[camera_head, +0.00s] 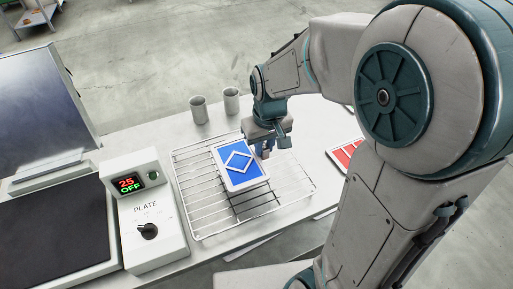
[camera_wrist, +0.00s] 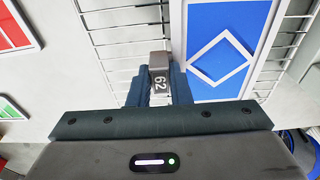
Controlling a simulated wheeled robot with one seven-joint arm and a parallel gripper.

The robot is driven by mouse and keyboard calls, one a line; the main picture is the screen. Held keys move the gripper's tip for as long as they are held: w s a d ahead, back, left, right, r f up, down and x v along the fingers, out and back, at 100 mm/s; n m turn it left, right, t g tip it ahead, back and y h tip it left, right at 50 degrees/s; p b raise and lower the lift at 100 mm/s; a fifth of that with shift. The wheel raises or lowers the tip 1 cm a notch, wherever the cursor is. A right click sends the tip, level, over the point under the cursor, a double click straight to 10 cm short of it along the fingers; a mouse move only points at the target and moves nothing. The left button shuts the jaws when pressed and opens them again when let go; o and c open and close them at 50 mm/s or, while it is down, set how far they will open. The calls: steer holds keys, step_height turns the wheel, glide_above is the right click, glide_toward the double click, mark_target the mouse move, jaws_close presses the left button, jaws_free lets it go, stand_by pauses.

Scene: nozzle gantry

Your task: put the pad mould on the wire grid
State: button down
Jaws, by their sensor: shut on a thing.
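The pad mould (camera_head: 240,165) is a flat panel, blue with a white diamond outline and a pale rim. It also shows at the upper right of the wrist view (camera_wrist: 225,45). It lies over the wire grid (camera_head: 190,208), within the grid's outline in the head view. I cannot tell whether it touches the wires or is held just above them. My gripper (camera_head: 268,146) is at the mould's right far edge. In the wrist view my gripper (camera_wrist: 158,85) is shut on a grey numbered tab (camera_wrist: 158,62) beside the mould's rim.
A control box (camera_head: 147,215) marked PLATE, showing 25 and OFF, stands left of the grid. Two grey cups (camera_head: 199,109) stand behind it. A red-and-white panel (camera_head: 346,152) lies to the right. A dark plate (camera_head: 55,235) is at the far left.

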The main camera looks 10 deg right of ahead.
steer(key=shift+w+a+f, duration=0.35)
steer(key=shift+w, duration=0.2)
steer(key=shift+w+a+f, duration=0.35)
steer(key=shift+w, duration=0.2)
steer(key=shift+f+p, duration=0.3)
steer(key=shift+f, duration=1.75)
steer(key=shift+f, duration=0.25)
steer(key=c, duration=1.3)
jaws_free()
steer(key=shift+r, duration=0.1)
